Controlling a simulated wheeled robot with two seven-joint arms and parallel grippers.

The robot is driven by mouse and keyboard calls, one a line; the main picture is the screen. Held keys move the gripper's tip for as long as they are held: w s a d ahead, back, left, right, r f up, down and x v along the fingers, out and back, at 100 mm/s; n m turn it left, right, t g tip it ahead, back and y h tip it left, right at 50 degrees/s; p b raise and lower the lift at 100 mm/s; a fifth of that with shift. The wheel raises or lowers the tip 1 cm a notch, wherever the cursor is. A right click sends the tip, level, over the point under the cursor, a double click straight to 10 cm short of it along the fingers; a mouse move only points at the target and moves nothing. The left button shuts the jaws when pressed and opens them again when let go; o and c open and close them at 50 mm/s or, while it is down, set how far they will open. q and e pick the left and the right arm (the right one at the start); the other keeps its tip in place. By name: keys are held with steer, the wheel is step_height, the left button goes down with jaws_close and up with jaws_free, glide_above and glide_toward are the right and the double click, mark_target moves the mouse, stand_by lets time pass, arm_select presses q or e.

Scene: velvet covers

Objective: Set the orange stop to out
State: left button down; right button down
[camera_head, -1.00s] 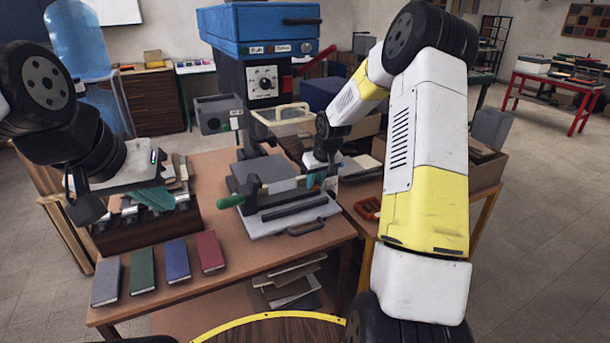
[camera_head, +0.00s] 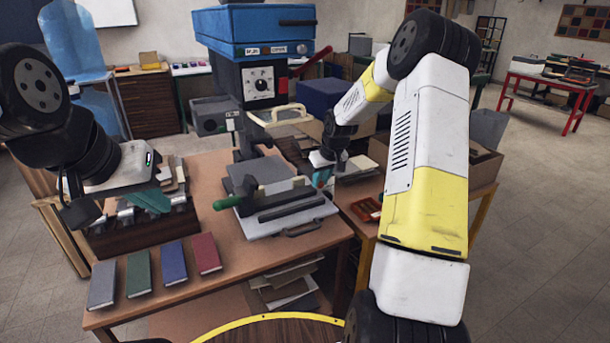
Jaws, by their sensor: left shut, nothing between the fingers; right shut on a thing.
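The press (camera_head: 290,222) stands on the brown table, a low grey bed with a green-handled lever (camera_head: 228,202) at its left. My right gripper (camera_head: 322,180) is at the right end of this bed, small and partly hidden by its own wrist. It is shut on a small part there, which seems to be the orange stop. The stop's colour and position cannot be made out behind the fingers. My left gripper (camera_head: 82,212) is shut and empty at the left, above the wooden box of tools.
Grey, green, blue and red books (camera_head: 172,262) lie along the table's front left. A blue-topped machine (camera_head: 255,50) with a dial stands behind the press. An orange tray (camera_head: 366,208) lies on the side table at the right. My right arm covers much of the right side.

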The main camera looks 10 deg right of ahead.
steer(key=c, duration=1.2)
jaws_free()
steer(key=shift+d, duration=0.3)
steer(key=shift+c, duration=0.2)
steer(key=v, duration=0.7)
steer(key=shift+r, duration=0.35)
steer(key=shift+s, duration=0.15)
